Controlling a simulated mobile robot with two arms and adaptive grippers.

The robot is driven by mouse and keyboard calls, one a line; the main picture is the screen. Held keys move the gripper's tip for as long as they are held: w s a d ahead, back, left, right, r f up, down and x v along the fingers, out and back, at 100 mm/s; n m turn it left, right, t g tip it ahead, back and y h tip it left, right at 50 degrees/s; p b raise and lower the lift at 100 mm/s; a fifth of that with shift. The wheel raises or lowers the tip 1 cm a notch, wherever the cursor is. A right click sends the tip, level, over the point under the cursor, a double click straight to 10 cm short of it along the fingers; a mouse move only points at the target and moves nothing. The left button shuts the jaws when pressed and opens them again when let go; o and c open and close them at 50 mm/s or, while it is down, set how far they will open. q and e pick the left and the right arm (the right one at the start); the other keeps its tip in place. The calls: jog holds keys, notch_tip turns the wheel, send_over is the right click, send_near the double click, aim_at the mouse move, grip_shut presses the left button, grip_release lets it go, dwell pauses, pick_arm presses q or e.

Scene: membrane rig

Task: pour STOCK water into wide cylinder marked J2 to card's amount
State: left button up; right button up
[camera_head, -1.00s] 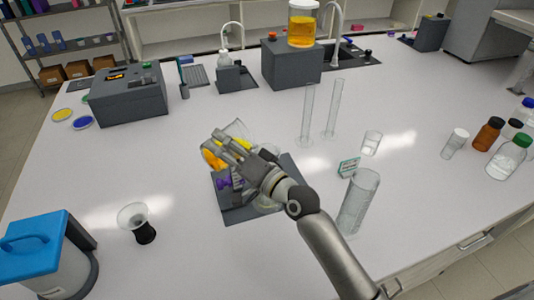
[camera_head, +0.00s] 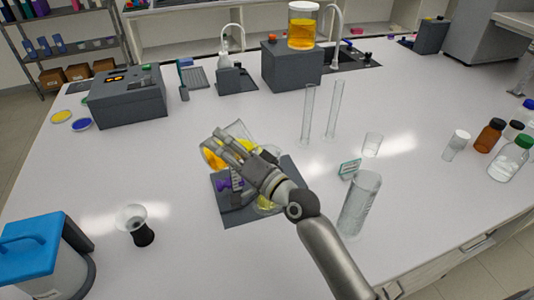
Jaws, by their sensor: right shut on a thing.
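My right gripper (camera_head: 228,152) is shut on a clear glass vessel (camera_head: 238,130) with amber liquid in it. The vessel is tilted over a dark grey mat (camera_head: 240,214), and my fingers hide part of it. Below my wrist, a clear vessel with some yellow liquid (camera_head: 268,204) shows at the mat, mostly hidden by my arm. A wide clear cylinder (camera_head: 360,205) stands upright to the right of my arm and looks empty; I cannot read its mark. A small green-edged card (camera_head: 349,168) stands behind it, too small to read. My left gripper is not in view.
Two tall thin cylinders (camera_head: 307,115) and a small beaker (camera_head: 372,144) stand behind the card. A jar of amber liquid (camera_head: 302,25) sits on a grey block. Capped bottles (camera_head: 490,135) stand at the right. A black-based funnel-shaped item (camera_head: 135,222) and a blue-lidded device (camera_head: 38,250) are left.

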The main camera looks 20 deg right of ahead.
jog(key=shift+d+r+m+t+b, duration=0.15)
jog(key=shift+r+m+t+b, duration=0.4)
jog(key=shift+m, duration=0.15)
jog(key=shift+d+r+m+t+b, duration=0.35)
jog(key=shift+d+r+m+b, duration=0.2)
jog(key=shift+d+m, duration=0.4)
dwell(1.9)
jog(key=a+n+g+p, duration=0.1)
jog(key=n+p, duration=0.1)
jog(key=a+f+n+g+p, duration=0.1)
jog(key=n+p, duration=0.1)
jog(key=shift+a+f, duration=0.15)
jog(key=shift+a, duration=0.05)
jog(key=shift+f+n+p, duration=0.2)
jog(key=shift+n+p, duration=0.05)
jog(key=shift+p, duration=0.05)
jog(key=shift+f, duration=0.2)
jog(key=shift+r+n+g+p, duration=0.3)
jog(key=shift+n+g+p, duration=0.15)
jog(key=shift+p, duration=0.55)
jog(key=shift+n+p, duration=0.25)
jog(key=shift+p, duration=0.15)
jog(key=shift+f, duration=0.15)
